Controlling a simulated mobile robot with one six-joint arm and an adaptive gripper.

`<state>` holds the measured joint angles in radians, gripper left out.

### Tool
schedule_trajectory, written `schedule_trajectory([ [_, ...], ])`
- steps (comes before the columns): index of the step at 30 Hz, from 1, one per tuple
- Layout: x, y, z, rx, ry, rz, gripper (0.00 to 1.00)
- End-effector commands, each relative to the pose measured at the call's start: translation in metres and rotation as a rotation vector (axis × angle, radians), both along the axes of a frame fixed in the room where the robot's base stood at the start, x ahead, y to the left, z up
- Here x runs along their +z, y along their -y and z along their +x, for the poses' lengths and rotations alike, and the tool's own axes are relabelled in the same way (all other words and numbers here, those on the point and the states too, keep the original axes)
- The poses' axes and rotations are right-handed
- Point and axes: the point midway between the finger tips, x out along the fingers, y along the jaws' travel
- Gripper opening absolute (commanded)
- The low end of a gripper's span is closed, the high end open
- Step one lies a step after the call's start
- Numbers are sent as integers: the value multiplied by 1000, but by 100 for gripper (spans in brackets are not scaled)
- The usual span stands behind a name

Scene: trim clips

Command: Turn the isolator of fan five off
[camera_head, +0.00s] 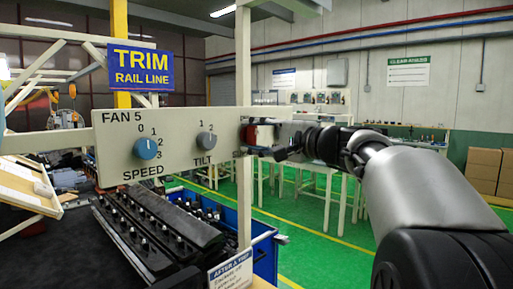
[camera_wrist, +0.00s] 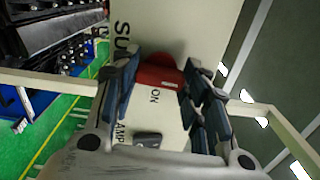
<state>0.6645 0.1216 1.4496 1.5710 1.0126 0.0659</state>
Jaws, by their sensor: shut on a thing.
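The pale FAN 5 panel (camera_head: 182,133) stands ahead in the head view. Its right end is hidden behind my gripper (camera_head: 275,143), and a bit of dark red shows there. In the wrist view, the red isolator handle (camera_wrist: 158,75) lies between the two fingers of my gripper (camera_wrist: 160,80). The fingers are closed on its sides. The word ON is printed beside the handle, and large letters beginning SU are partly covered by a finger. Which way the handle points is hard to tell.
The panel also carries a blue SPEED knob (camera_head: 147,149) and a grey TILT knob (camera_head: 206,141). A grey switch (camera_wrist: 148,139) sits near the letters AMP in the wrist view. An upright post (camera_head: 243,200) stands behind the panel. Green floor (camera_head: 320,245) lies clear to the right.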

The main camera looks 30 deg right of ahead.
Motion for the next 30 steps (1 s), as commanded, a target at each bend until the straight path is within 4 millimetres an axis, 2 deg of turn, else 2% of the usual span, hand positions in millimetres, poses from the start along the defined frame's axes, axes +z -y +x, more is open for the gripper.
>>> schedule_trajectory([
  [9, -1, 0, 0, 0, 26, -71, 18],
  [22, 0, 0, 0, 0, 29, -79, 18],
  [23, 0, 0, 0, 0, 29, -79, 43],
  [30, 0, 0, 0, 0, 28, -78, 59],
])
